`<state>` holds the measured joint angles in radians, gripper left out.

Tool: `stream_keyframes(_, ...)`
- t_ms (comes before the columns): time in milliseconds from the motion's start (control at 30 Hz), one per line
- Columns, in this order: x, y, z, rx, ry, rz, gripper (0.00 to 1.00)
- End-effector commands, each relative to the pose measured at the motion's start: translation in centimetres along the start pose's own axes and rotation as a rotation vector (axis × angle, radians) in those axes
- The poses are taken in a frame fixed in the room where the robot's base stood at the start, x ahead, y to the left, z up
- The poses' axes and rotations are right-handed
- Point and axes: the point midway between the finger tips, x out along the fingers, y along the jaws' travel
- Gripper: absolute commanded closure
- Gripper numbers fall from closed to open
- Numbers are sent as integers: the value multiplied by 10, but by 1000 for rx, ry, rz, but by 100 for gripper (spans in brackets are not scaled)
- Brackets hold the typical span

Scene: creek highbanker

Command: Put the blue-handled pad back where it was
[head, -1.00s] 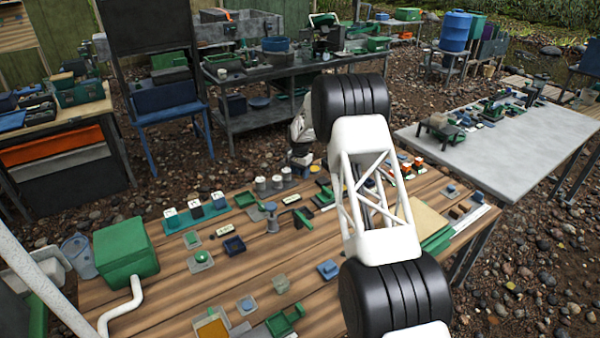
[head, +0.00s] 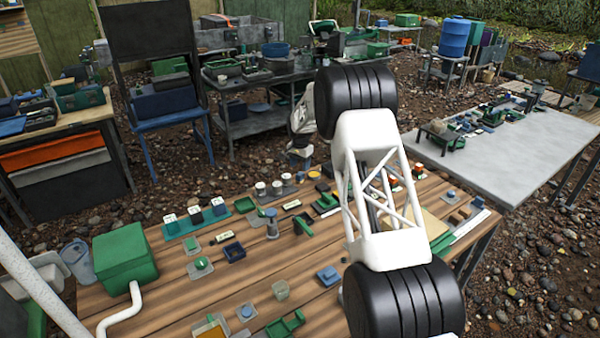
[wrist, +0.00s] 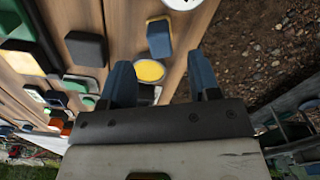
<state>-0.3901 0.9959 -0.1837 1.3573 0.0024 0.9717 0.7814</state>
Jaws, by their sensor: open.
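Several small blue-topped pieces lie on the wooden table (head: 170,303), and I cannot tell for sure which is the blue-handled pad. One blue block (head: 328,276) lies at the front middle, a blue knob on a pale pad (head: 247,311) lies at the front edge, and another small blue-topped piece (head: 451,196) is at the right. In the wrist view, my gripper (wrist: 164,82) is open, its blue fingers apart with nothing held. My arm hides part of the table in the head view.
A green box (head: 125,257) with a white pipe stands at the table's left. A grey table (head: 480,163) stands at the right. Pebbly ground (wrist: 262,50) shows beyond the wooden table's edge.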

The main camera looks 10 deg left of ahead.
Motion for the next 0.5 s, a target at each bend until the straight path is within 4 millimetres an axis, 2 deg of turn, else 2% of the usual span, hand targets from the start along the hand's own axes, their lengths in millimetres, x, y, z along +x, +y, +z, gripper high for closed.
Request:
stream_keyframes(33,-10,0,0,0,2,-2,44)
stream_keyframes(300,-42,0,0,0,0,0,44)
stream_keyframes(500,-52,0,0,0,0,0,44)
